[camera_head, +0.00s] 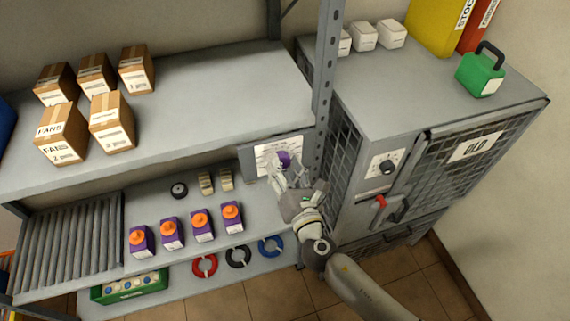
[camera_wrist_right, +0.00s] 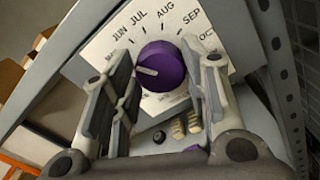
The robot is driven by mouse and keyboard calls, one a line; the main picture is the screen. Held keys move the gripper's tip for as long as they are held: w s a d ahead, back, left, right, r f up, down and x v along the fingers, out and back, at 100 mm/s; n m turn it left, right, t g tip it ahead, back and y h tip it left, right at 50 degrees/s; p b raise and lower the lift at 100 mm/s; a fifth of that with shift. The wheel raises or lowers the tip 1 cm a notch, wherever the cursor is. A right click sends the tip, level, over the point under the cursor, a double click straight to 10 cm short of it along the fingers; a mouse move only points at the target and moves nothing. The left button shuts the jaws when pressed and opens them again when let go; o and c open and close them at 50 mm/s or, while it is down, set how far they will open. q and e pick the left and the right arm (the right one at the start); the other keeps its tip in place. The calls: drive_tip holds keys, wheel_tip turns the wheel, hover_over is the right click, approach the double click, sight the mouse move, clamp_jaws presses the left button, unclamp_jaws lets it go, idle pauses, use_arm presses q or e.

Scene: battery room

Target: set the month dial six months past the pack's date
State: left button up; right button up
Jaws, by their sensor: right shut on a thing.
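The month dial is a purple round knob on a white card with month names. It shows in the head view (camera_head: 284,158) and close up in the wrist view (camera_wrist_right: 168,62). JUN, JUL, AUG, SEP and part of OCT are readable; the other months are hidden. The knob's white mark points left, below JUN, towards a label behind a finger. My right gripper (camera_head: 283,168) is shut on the knob, one finger on each side. A green pack with a black handle (camera_head: 481,74) stands on the cabinet; its white label is too small to read. My left gripper is out of view.
A grey upright post (camera_head: 326,75) stands right of the dial. The grey cabinet (camera_head: 400,110) beyond it has a black knob (camera_head: 387,168) and a red-ended handle (camera_head: 379,202). Purple boxes with orange tops (camera_head: 201,226) line the shelf below. Cartons (camera_head: 61,135) stand on the upper shelf.

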drive_tip(key=n+p, duration=0.2)
drive_tip(key=n, duration=0.3)
drive_tip(key=shift+n, duration=0.3)
drive_tip(key=n, duration=0.6)
drive_tip(key=n+p, duration=0.1)
drive_tip(key=n, duration=0.4)
drive_tip(key=shift+s+a+f+n, duration=0.1)
drive_tip(key=shift+f+n, duration=0.1)
drive_tip(key=shift+n, duration=0.2)
drive_tip(key=o, duration=1)
drive_tip(key=shift+r, duration=0.1)
